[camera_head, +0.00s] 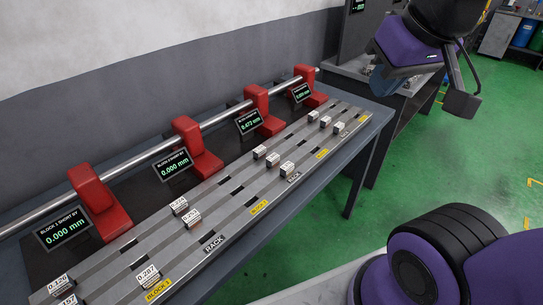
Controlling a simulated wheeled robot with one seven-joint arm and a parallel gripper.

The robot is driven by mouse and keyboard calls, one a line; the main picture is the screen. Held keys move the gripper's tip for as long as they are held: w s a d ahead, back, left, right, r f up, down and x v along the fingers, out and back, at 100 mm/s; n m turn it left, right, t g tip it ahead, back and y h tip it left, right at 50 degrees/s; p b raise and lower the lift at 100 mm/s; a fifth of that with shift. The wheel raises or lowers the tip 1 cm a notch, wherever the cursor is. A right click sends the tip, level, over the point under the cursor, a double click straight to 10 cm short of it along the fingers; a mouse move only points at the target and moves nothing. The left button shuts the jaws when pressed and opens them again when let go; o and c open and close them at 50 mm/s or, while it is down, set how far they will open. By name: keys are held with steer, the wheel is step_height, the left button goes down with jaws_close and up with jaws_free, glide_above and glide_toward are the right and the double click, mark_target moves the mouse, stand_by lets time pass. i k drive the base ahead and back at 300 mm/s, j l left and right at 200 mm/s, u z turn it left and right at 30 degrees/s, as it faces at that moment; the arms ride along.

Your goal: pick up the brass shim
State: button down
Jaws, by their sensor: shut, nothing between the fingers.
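Several small shim-like pieces with white number labels lie on the grey slotted rack (215,243). A piece with a brownish side (193,218) lies near the rack's middle. Another labelled piece (147,276) lies near the front, and others (286,169) lie farther along. The pieces are too small for me to tell which is the brass shim. My gripper (462,103) is at the upper right, above the floor and well away from the rack. It is shut and empty; its fingertips are not clearly visible.
Red clamps (197,145) stand along a steel bar (150,155) behind the rack, with small displays (172,166) beside them. A grey wall rises behind. A second bench (350,68) stands beyond the table. The green floor (310,225) right of the table is clear.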

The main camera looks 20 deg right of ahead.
mark_target(338, 127)
steer(key=i+l, duration=0.15)
steer(key=l, duration=0.2)
steer(key=i+l+z, duration=0.1)
steer(key=l, duration=0.25)
steer(key=i+l, duration=0.2)
steer(key=l, duration=0.15)
